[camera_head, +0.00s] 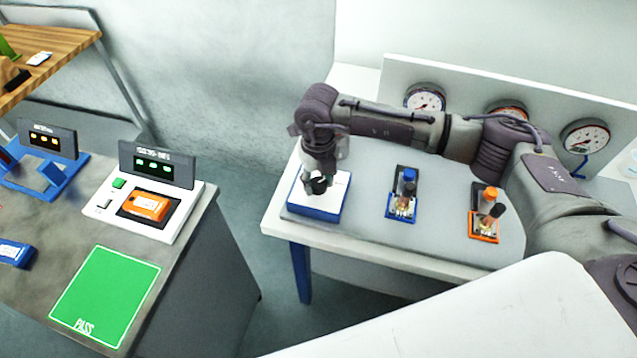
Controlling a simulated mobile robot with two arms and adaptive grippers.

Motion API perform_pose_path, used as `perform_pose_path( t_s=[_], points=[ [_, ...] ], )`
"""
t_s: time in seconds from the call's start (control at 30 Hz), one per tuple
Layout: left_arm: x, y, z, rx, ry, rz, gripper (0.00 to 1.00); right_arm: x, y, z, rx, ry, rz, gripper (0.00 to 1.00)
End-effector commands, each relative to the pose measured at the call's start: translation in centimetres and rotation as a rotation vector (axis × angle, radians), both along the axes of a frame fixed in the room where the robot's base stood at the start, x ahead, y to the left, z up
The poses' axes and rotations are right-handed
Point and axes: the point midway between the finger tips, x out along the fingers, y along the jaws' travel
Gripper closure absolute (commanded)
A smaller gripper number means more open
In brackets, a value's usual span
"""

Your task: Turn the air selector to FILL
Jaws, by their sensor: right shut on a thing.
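The air selector is a white-topped blue box (316,210) at the left end of the grey mat on the white table. A black knob (318,185) stands on its top. My right gripper (319,181) points down over the box and is shut on the knob. The gripper partly covers the knob and the box top, so I cannot read any markings or tell which way the knob points. My left gripper is not in view.
A blue-based fixture (402,207) and an orange-based fixture (484,225) stand right of the box. Round gauges (425,98) line the back panel. A dark bench (190,262) at left holds a tester (178,222) and a green PASS mat (105,297); a gap separates it from the table.

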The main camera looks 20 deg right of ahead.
Motion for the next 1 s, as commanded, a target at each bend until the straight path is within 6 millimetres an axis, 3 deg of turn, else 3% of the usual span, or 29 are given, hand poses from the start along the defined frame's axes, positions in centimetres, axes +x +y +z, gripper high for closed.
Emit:
perform_pose_path(
  t_s=[0.03,1.0],
  points=[
    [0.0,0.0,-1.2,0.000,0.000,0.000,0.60,0.1,0.0,-0.5,0.001,-0.003,0.033,0.92],
    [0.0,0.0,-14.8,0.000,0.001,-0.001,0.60,0.2,-0.1,-0.5,0.000,-0.006,0.937,0.92]
  ],
)
